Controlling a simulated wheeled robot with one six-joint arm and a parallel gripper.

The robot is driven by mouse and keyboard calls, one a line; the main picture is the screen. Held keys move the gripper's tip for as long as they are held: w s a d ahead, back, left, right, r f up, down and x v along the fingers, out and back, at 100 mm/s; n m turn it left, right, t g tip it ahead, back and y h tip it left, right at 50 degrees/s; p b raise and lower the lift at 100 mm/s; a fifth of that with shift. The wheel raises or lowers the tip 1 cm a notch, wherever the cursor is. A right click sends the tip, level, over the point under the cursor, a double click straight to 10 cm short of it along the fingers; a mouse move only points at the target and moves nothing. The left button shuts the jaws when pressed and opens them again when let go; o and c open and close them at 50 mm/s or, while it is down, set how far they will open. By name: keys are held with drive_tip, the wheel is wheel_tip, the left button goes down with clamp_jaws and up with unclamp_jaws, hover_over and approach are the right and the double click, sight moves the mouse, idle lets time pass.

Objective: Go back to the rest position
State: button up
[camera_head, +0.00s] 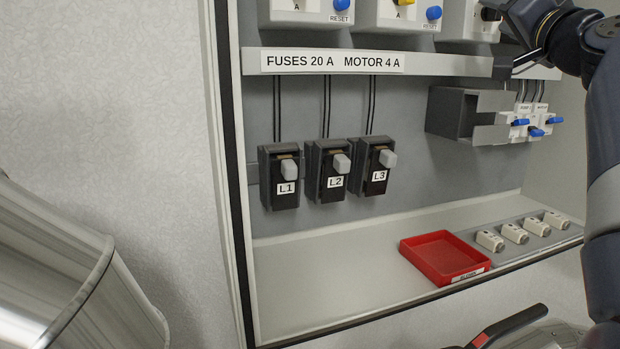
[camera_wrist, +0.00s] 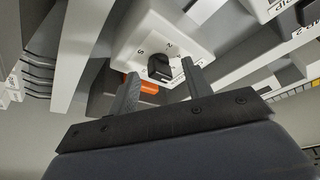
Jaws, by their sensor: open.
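My gripper (camera_wrist: 160,70) is open in the wrist view, its two fingers apart on either side of a black rotary knob (camera_wrist: 159,67). The knob sits on a white switch housing (camera_wrist: 150,38) with small markings. No gap or contact between fingers and knob can be made out for sure. In the head view my dark arm comes down the right edge, and its end is at the top right beside the upper row of devices, partly cut off by the frame.
Fuse holders L1 (camera_head: 280,176), L2 (camera_head: 328,170) and L3 (camera_head: 373,166) hang on the panel, levers up. A red tray (camera_head: 443,258) and several white fuses (camera_head: 514,233) lie on the cabinet shelf. A grey box (camera_head: 457,112) is beside small breakers (camera_head: 536,127).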

drive_tip(key=n+y+b, duration=0.1)
drive_tip(key=n, duration=0.2)
drive_tip(key=n+y+b, duration=0.1)
drive_tip(key=n+y, duration=0.1)
drive_tip(key=n, duration=0.1)
drive_tip(key=shift+w+d+f, duration=0.1)
drive_tip(key=shift+d+f, duration=0.05)
drive_tip(key=shift+d, duration=0.05)
drive_tip(key=n+y, duration=0.1)
drive_tip(key=n, duration=0.2)
drive_tip(key=n+g+y, duration=0.1)
drive_tip(key=n+y, duration=0.1)
drive_tip(key=n, duration=0.2)
drive_tip(key=shift+d+y, duration=0.15)
drive_tip(key=shift+y, duration=0.15)
